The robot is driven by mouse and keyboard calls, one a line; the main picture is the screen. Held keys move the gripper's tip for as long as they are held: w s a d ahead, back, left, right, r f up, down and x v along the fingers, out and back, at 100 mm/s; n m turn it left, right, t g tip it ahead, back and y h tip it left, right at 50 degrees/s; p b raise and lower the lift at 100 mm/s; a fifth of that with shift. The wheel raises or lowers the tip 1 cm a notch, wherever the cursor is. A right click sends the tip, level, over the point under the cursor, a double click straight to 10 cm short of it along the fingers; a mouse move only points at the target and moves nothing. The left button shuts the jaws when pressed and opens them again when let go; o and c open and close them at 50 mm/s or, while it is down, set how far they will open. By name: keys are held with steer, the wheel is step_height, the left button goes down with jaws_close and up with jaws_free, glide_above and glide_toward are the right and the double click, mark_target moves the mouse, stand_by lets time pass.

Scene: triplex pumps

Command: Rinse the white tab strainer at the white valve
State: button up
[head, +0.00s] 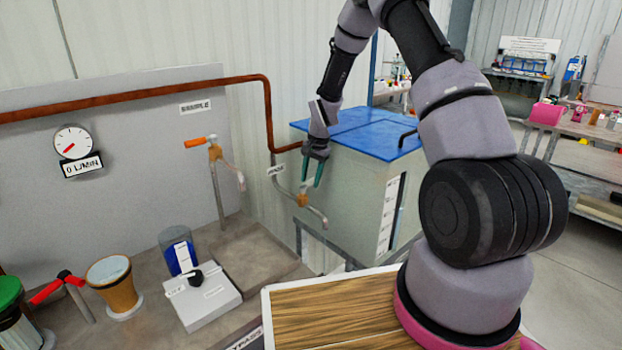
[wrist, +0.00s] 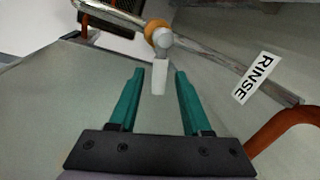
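I cannot identify the white tab strainer with certainty. A clear and blue cylinder with a white label (head: 180,252) stands on the bench, but I cannot tell what it holds.
A blue-topped cabinet (head: 358,132) stands right beside my gripper. A copper pipe (head: 268,115) runs down left of it. An orange-handled tap (head: 215,152), amber cup (head: 115,286) and white box with black knob (head: 207,297) are left. The gauge plate (head: 82,165) reads 0 L/MIN.

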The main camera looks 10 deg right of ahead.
steer(key=shift+r, duration=0.1)
step_height(320, 180, up, 10)
steer(key=s+d, duration=0.1)
steer(key=shift+s+d+r, duration=0.2)
steer(key=shift+s+d, duration=0.05)
steer(key=shift+d, duration=0.05)
steer(key=shift+r, duration=0.1)
stand_by(0.4)
steer(key=s+d+r+n+t, duration=0.1)
steer(key=s+d+r, duration=0.1)
steer(key=s+r, duration=0.6)
steer(key=s+d+r+n+t, duration=0.15)
steer(key=s+r, duration=0.35)
steer(key=r, duration=0.8)
steer(key=s+r+n+t, duration=0.1)
steer(key=s+r, duration=0.2)
steer(key=s, duration=0.6)
steer(key=s+d+r+n+t, duration=0.1)
steer(key=s+r, duration=0.3)
steer(key=s, duration=0.5)
steer(key=shift+d+t, duration=0.2)
steer(key=shift+t, duration=0.25)
steer(key=shift+s, duration=0.6)
steer(key=shift+c, duration=1.4)
